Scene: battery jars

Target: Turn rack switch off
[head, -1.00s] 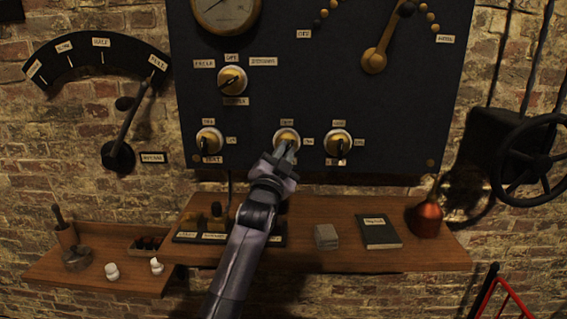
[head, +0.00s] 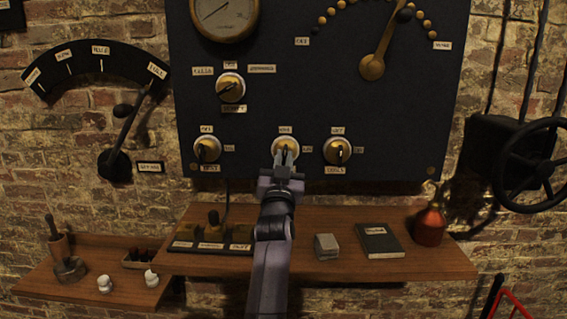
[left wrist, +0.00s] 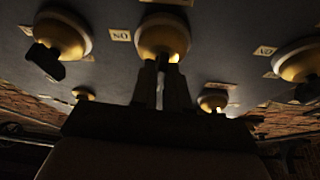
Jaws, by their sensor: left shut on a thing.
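The dark panel carries a row of three brass rotary switches on white bases. The middle switch (head: 284,144) has a label above it and one at its right; any label below it is hidden by my gripper. My left gripper (head: 284,157) is shut on the middle switch's handle, coming from below. In the left wrist view the fingers (left wrist: 161,85) close around the handle under the brass knob (left wrist: 162,38); the handle itself is mostly hidden. The left switch (head: 207,149) and right switch (head: 337,151) stand free on either side. My right gripper is not in view.
Another rotary switch (head: 231,88) and a gauge (head: 225,15) sit higher on the panel. Below, a wooden shelf (head: 350,265) holds a grey block (head: 326,246), a dark book (head: 379,240) and a red flask-like object (head: 429,228). A large lever (head: 124,130) is at left, a handwheel (head: 535,165) at right.

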